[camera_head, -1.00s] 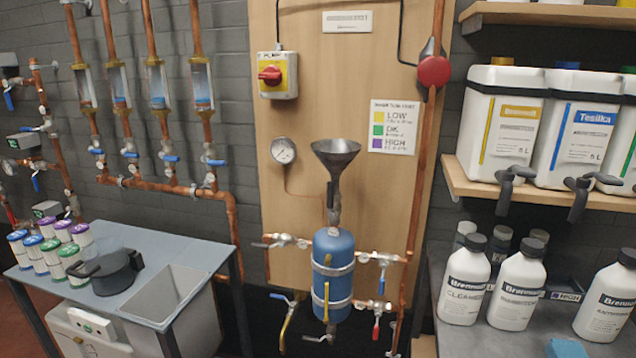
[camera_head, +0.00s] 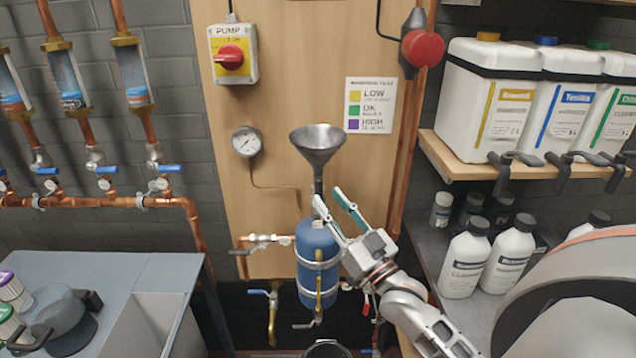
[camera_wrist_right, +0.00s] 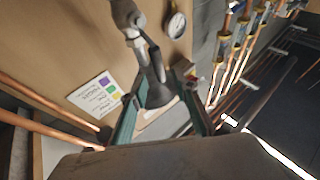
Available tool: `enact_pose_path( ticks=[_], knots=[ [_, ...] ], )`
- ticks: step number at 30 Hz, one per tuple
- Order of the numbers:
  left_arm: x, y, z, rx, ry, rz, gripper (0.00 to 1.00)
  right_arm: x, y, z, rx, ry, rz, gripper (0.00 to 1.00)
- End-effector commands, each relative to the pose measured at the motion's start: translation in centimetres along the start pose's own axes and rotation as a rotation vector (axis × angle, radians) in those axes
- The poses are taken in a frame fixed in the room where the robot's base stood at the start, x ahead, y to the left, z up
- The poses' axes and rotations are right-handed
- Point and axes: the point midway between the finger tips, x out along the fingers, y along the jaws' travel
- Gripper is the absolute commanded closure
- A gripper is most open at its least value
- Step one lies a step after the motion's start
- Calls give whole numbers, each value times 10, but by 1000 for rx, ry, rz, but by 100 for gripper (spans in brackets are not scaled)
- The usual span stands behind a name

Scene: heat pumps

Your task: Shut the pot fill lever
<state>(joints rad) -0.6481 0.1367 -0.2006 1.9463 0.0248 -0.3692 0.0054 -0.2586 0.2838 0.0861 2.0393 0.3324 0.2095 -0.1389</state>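The blue pot (camera_head: 318,245) stands upright on the wooden panel, with a dark funnel (camera_head: 317,142) above it. My right gripper (camera_head: 332,197) is open in front of the neck, fingers pointing up-left. In the right wrist view, the funnel (camera_wrist_right: 156,92) shows upside down between the open fingers, with a metal fitting (camera_wrist_right: 127,16) beyond. My left gripper is out of view.
Side valves (camera_head: 265,238) and copper pipes flank the pot. A gauge (camera_head: 246,141) and pump switch (camera_head: 231,55) are on the panel. White canisters (camera_head: 492,100) stand on a shelf at right, bottles (camera_head: 467,262) below. A grey bench (camera_head: 120,270) is at left.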

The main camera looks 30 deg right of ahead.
Motion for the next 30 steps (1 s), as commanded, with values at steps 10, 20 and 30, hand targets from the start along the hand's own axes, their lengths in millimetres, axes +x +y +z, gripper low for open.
enact_pose_path(
  ticks=[10, 20, 30],
  knots=[
    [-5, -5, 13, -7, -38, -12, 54, 48, 0, 0, 1, 0, 0, 70],
    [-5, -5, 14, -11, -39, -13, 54, 55, -1, 1, 0, -2, -1, 70],
    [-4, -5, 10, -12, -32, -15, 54, 55, -1, 1, 0, -2, -1, 100]
  ],
)
